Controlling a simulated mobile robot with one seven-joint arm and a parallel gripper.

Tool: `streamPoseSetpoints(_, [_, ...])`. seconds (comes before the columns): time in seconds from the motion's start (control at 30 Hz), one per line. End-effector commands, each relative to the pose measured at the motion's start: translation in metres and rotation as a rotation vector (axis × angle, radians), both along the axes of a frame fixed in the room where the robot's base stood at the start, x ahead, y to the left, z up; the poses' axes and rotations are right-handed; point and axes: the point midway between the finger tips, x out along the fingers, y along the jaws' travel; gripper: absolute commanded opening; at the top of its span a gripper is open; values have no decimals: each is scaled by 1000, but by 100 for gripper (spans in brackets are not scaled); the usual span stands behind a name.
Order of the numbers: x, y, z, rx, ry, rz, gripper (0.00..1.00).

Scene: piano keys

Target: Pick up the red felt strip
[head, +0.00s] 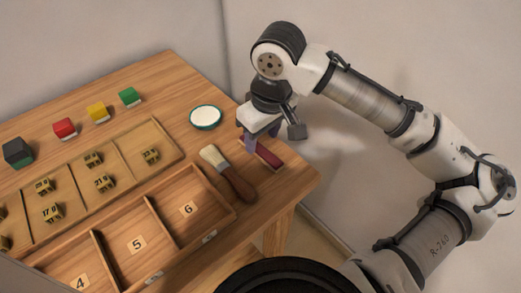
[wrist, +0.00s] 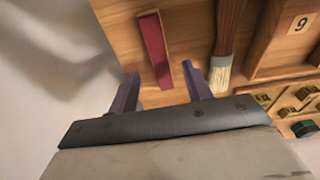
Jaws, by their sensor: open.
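The red felt strip (head: 268,155) lies on the wooden table near its right edge in the head view, partly hidden by my gripper. My gripper (head: 249,140) is above the table beside the strip. The strip's near end lies roughly in line with the gap between the fingers. I cannot tell the exact height of the fingers above it.
A brush (head: 228,174) with a brown handle lies close beside the strip. A small white dish (head: 206,117) stands behind it. Numbered wooden trays (head: 150,203) and a divided tray (head: 166,133) with small yellow blocks fill the left. Coloured blocks stand at the back. A wall is behind.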

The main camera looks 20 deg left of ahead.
Motion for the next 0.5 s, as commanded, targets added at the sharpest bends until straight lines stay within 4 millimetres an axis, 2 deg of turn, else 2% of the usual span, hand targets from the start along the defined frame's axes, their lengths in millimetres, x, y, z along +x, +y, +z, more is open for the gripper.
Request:
streamPoseSetpoints(0.1, [-1,0,-20,-1,2,0,49])
streamPoseSetpoints(0.2, [1,2,-31,0,1,0,49])
streamPoseSetpoints(0.5, [1,3,-35,-1,1,0,49])
